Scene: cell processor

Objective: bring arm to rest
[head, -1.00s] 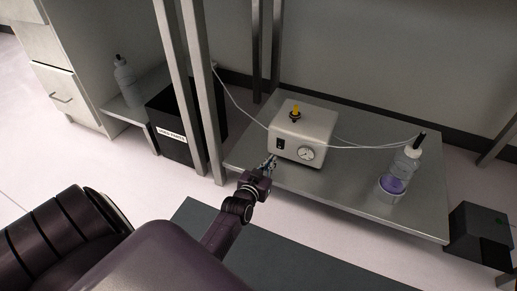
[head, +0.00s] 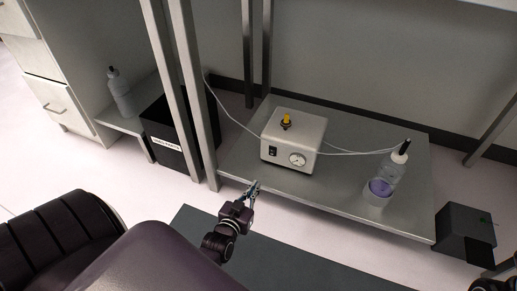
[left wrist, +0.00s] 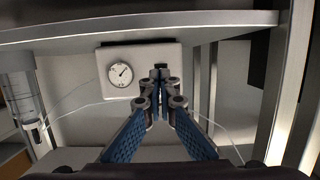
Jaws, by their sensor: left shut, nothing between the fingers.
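My left gripper (head: 254,188) comes in from the lower left, just in front of the grey shelf's (head: 335,210) front edge. It is shut and empty, apart from the white pump box (head: 293,142). The box has a yellow knob (head: 286,120), a dark switch and a round gauge (head: 297,160). In the left wrist view, the blue-padded fingers (left wrist: 161,75) meet at their tips, with the gauge (left wrist: 120,74) beyond them to the left. My right gripper's fingers do not show.
Thin tubes run from the box. A black bin (head: 172,140), metal posts (head: 193,95) and a grey bottle (head: 119,92) are left. A dark box (head: 466,232) stands right of the shelf.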

